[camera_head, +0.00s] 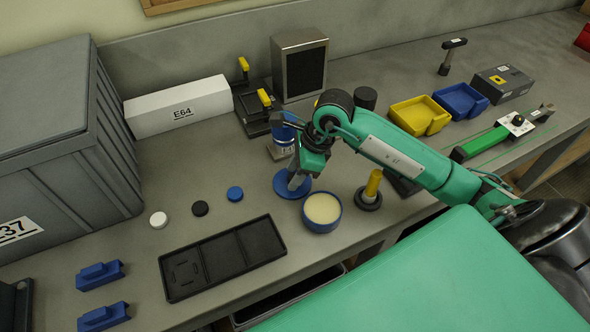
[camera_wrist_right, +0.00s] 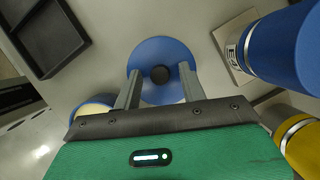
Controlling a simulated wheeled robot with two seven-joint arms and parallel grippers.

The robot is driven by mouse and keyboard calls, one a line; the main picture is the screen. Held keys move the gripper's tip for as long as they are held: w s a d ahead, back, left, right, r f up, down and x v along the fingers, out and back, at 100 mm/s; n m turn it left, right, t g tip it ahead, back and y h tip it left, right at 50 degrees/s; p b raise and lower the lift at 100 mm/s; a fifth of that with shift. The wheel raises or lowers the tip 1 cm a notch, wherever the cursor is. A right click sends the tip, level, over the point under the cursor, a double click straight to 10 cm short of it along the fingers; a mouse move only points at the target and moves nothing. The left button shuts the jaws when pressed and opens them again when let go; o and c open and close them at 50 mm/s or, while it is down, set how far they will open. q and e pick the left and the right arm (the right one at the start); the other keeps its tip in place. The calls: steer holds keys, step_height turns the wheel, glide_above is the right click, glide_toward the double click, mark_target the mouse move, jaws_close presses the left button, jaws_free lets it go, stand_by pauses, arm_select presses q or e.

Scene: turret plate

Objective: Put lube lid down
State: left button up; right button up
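The lube lid (camera_head: 282,190) is a blue disc lying flat, as far as I can tell, on the grey bench, left of the open lube tub. In the right wrist view the lid (camera_wrist_right: 150,95) shows a dark round knob at its middle. My right gripper (camera_head: 297,182) is over the lid, pointing down. Its fingers (camera_wrist_right: 160,72) stand apart on either side of the knob, with a gap to it. The lube tub (camera_head: 322,209) is blue with pale cream inside; its edge shows in the wrist view (camera_wrist_right: 92,108). My left gripper is in no view.
A blue can (camera_head: 284,136) stands close behind the lid. A yellow-handled tool (camera_head: 373,186) stands right of the tub. A black tray (camera_head: 222,258) lies in front, with small white, black and blue discs behind it. Bare bench lies left of the lid.

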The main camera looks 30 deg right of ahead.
steer(key=shift+r+p, duration=0.4)
steer(key=b+v, duration=0.3)
steer(key=v, duration=0.8)
steer(key=shift+d+r, duration=0.2)
steer(key=shift+r, duration=0.05)
